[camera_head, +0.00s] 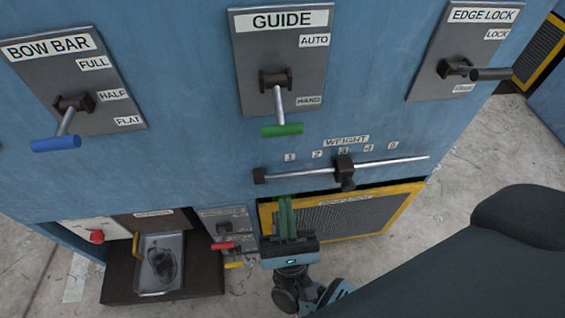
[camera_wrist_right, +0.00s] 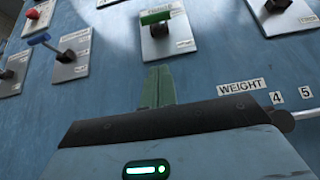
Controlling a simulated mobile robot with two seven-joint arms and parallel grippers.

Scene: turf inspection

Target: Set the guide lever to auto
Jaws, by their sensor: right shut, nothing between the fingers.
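The guide lever (camera_head: 279,104) sits on a grey plate labelled GUIDE, with AUTO marked at the upper right and HAND at the lower right. Its rod points down and its green handle (camera_head: 282,130) hangs at the HAND end. In the right wrist view the green handle (camera_wrist_right: 157,17) shows at the top, apart from the fingers. My right gripper (camera_head: 285,199) is shut and empty, below the guide plate and just under the weight rail at its left part. In the wrist view its green fingers (camera_wrist_right: 158,70) are together. My left gripper is not in view.
The weight rail (camera_head: 390,163) with a dark slider (camera_head: 344,172) runs between my right gripper and the guide plate. The blue BOW BAR lever (camera_head: 56,144) is left, the EDGE LOCK lever (camera_head: 490,74) right. A metal tray (camera_head: 142,285) and red handle (camera_head: 222,246) are lower left.

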